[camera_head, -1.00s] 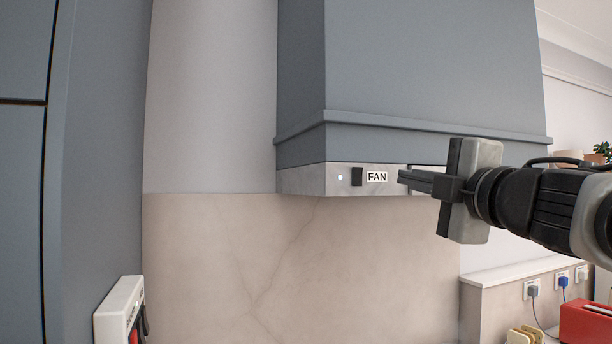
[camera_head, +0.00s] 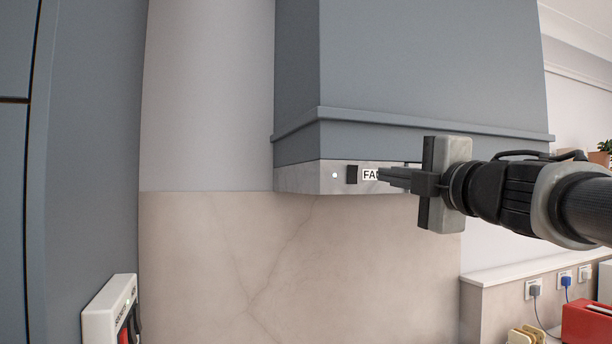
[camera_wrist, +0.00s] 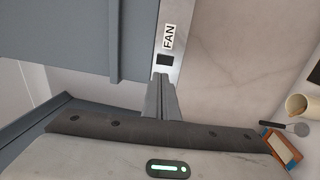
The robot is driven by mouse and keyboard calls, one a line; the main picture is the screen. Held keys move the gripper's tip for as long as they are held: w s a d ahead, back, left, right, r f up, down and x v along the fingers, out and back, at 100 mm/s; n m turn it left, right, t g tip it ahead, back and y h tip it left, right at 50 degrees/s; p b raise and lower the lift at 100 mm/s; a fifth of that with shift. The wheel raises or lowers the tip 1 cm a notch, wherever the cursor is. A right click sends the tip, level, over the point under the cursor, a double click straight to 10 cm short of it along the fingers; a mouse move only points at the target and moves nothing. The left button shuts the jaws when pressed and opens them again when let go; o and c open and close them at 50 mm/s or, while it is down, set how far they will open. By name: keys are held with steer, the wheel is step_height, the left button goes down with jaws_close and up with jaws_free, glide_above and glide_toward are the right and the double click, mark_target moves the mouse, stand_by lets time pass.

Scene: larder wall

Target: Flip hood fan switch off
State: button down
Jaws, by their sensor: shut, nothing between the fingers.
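The dark fan switch (camera_head: 352,174) sits on the pale front strip of the grey hood (camera_head: 430,70), between a small white light (camera_head: 335,175) and the FAN label (camera_head: 369,175). My gripper (camera_head: 380,174) is shut and empty. In the head view its tips overlap the right part of the label, a little right of the switch. In the wrist view the shut fingers (camera_wrist: 161,78) point at the strip, and the dark switch (camera_wrist: 165,60) shows just beyond the tips, with the FAN label (camera_wrist: 168,37) past it. I cannot tell whether the tips touch anything.
A white wall box with a red switch (camera_head: 112,312) is at the lower left, beside a tall grey cabinet (camera_head: 85,150). Wall sockets (camera_head: 565,280) and a red appliance (camera_head: 590,320) are at the lower right. The space below the hood is clear.

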mark_target(352, 168)
steer(key=p+x, duration=0.1)
steer(key=x, duration=0.9)
steer(key=shift+w, duration=0.35)
steer(key=shift+w+a+r+p, duration=0.1)
steer(key=shift+r+p, duration=0.15)
steer(key=shift+p, duration=0.05)
steer(key=shift+f, duration=0.1)
